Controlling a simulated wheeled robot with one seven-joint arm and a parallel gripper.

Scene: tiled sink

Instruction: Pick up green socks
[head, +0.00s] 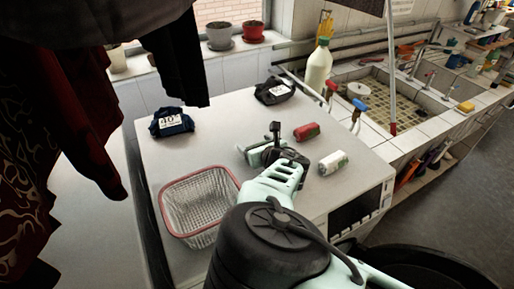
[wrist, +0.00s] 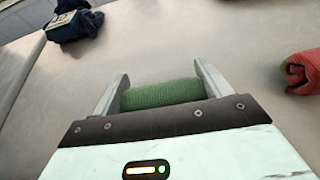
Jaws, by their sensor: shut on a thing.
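The green socks (wrist: 162,93) are a rolled knit bundle between the two fingers of my gripper (wrist: 160,88) in the wrist view. My gripper is shut on them, with a finger against each end of the roll. In the head view my gripper (head: 262,150) is over the middle of the white machine top, and the socks are mostly hidden there by the gripper and arm. I cannot tell whether the socks touch the surface.
On the white top (head: 215,130) stand a red-rimmed wire basket (head: 199,203), a red roll (head: 306,131), a white roll (head: 333,162), a dark blue bundle (head: 171,123) and a black bundle (head: 274,91). A tiled sink (head: 400,105) is at right. Dark clothes hang at left.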

